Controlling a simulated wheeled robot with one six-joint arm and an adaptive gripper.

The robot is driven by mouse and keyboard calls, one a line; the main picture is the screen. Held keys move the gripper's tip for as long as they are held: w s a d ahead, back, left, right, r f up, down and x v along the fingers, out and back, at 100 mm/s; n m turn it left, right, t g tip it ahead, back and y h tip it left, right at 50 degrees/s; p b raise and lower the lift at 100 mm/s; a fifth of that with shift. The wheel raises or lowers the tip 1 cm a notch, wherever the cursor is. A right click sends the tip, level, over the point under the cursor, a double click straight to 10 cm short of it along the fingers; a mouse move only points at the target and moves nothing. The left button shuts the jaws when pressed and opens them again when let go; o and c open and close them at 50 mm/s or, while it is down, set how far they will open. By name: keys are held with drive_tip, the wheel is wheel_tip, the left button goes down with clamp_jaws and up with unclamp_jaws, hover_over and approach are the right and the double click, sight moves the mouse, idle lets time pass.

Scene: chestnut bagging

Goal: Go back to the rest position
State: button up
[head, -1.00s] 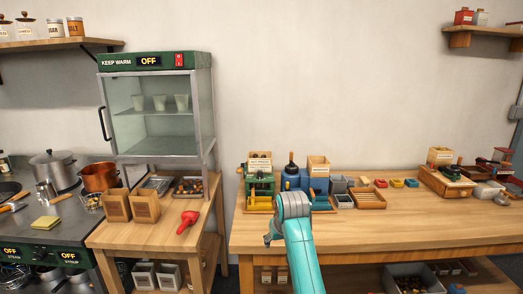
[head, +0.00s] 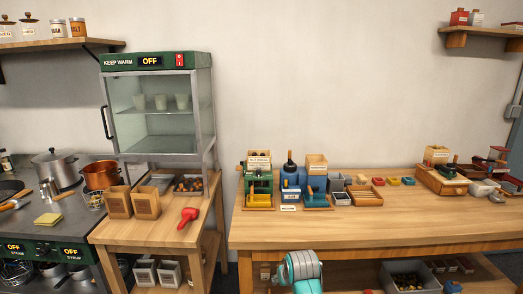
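My arm's grey wrist end (head: 299,266) shows low in the head view, in front of the workbench's (head: 350,231) front edge. It has nothing around it on the bench top. The fingers of my gripper do not show, so I cannot see whether it holds anything.
Green and blue bench devices (head: 290,183) with wooden boxes stand at the bench's back. A wooden tray (head: 367,196) sits to their right. A glass warming cabinet (head: 158,106) and a red scoop-like tool (head: 188,217) are on the left table. The bench's front strip is clear.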

drive_tip(key=s+d+f+m+t, duration=0.1)
drive_tip(key=s+d+f+t, duration=0.15)
drive_tip(key=s+f, duration=0.7)
drive_tip(key=s+d+f+t, duration=0.1)
drive_tip(key=s+d+f, duration=0.45)
drive_tip(key=s, duration=0.75)
drive_tip(key=s+d+t, duration=0.1)
drive_tip(key=s+t, duration=0.1)
drive_tip(key=s, duration=1.6)
drive_tip(key=s+d+r+m+t+h, duration=0.1)
drive_tip(key=s+d+r+t, duration=0.1)
drive_tip(key=s+r, duration=1.6)
drive_tip(key=shift+s+r+t, duration=0.15)
drive_tip(key=shift+s+t, duration=0.2)
drive_tip(key=shift+s, duration=0.85)
